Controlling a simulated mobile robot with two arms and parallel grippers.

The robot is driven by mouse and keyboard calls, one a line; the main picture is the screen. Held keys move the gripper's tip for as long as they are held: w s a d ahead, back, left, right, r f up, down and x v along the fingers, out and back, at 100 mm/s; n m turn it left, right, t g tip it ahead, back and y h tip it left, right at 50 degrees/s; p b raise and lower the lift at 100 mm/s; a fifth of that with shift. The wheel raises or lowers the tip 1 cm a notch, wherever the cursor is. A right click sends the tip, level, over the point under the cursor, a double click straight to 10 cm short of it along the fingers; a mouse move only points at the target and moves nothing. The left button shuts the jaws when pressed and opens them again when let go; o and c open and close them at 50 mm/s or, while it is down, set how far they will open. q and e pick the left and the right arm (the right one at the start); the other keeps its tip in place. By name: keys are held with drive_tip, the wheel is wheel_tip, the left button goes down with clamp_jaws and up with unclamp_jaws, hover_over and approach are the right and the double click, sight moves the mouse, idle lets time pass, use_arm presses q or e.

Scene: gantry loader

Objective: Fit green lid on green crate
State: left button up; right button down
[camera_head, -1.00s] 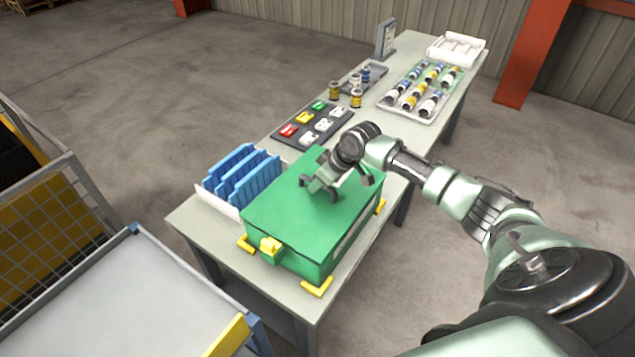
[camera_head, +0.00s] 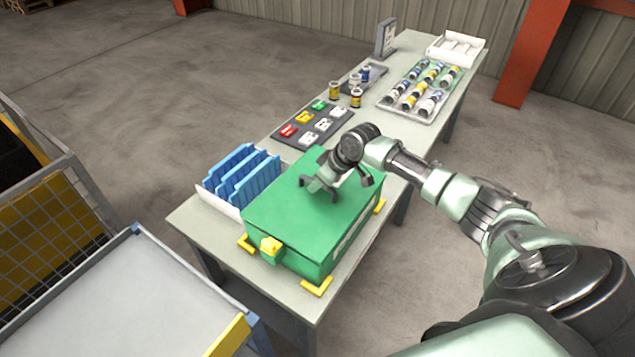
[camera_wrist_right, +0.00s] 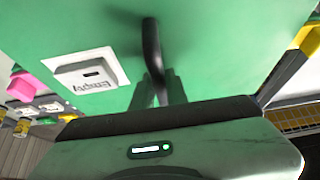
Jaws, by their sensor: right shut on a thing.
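The green lid (camera_head: 290,211) lies on top of the green crate (camera_head: 296,260) on the table, and its edges look in line with the crate's walls. My right gripper (camera_head: 334,196) is over the middle of the lid, shut on the lid's handle, which is largely hidden by the fingers. In the right wrist view the lid (camera_wrist_right: 215,45) fills the upper picture, with a dark handle (camera_wrist_right: 152,55) and a white label reading "Empty" (camera_wrist_right: 90,72). A yellow latch (camera_head: 270,246) is at the crate's near end. My left gripper is out of view.
Yellow corner brackets (camera_head: 317,287) surround the crate on the table (camera_head: 200,225). Blue dividers (camera_head: 242,180) in a white bin stand close on its left. A dark tray (camera_head: 312,128) with coloured pieces, several jars (camera_head: 355,97) and a bottle tray (camera_head: 420,90) lie farther back.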

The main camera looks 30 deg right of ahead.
drive_tip(key=shift+f, duration=0.15)
idle(0.4)
drive_tip(key=shift+f+b, duration=0.4)
drive_tip(key=shift+f, duration=0.15)
drive_tip(key=c, duration=1.3)
unclamp_jaws()
drive_tip(key=shift+s+f, duration=0.1)
drive_tip(key=shift+b+v, duration=1)
drive_tip(key=shift+v, duration=2.95)
